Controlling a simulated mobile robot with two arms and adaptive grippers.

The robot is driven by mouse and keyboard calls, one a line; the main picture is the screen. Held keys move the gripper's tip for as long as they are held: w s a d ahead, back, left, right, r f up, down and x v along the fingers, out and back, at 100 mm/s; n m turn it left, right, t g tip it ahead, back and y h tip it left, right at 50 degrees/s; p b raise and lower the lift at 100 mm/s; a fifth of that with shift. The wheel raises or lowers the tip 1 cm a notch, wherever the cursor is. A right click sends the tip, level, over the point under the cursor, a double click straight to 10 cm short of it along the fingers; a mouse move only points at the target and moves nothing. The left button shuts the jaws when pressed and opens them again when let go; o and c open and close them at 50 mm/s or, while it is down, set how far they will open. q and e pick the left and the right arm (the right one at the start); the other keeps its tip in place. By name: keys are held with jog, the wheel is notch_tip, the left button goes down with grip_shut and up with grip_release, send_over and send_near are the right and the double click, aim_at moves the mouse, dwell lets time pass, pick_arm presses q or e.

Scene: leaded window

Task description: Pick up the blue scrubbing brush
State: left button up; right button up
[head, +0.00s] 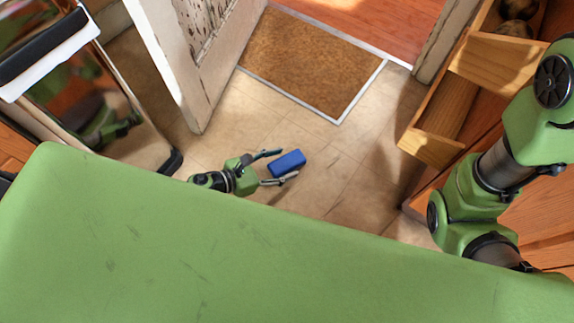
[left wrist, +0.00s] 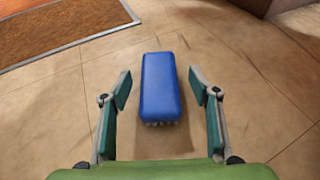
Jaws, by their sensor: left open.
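The blue scrubbing brush (head: 288,162) is on the tiled floor in the head view, below the doormat. In the left wrist view the brush (left wrist: 160,88) shows its blue back, with pale bristles just visible under its near end. My left gripper (head: 277,167) is open, its fingers pointing at the brush. In the left wrist view the left gripper's fingertips (left wrist: 160,80) stand on either side of the brush, with a gap on both sides. My right arm shows at the right of the head view, but its gripper is out of view.
A brown doormat (head: 312,60) lies in the doorway behind the brush. A worn white door (head: 196,60) stands open to the left. A wooden shelf unit (head: 433,148) is at the right. A glass-fronted appliance (head: 100,110) is at the left. Floor around the brush is clear.

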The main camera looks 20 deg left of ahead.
aim_at(291, 159)
pick_arm(q)
jog(key=b+x, duration=0.1)
jog(key=x, duration=0.2)
jog(key=shift+w+r, duration=0.1)
jog(key=shift+w, duration=0.1)
jog(key=c, duration=1.3)
jog(key=shift+r, duration=0.15)
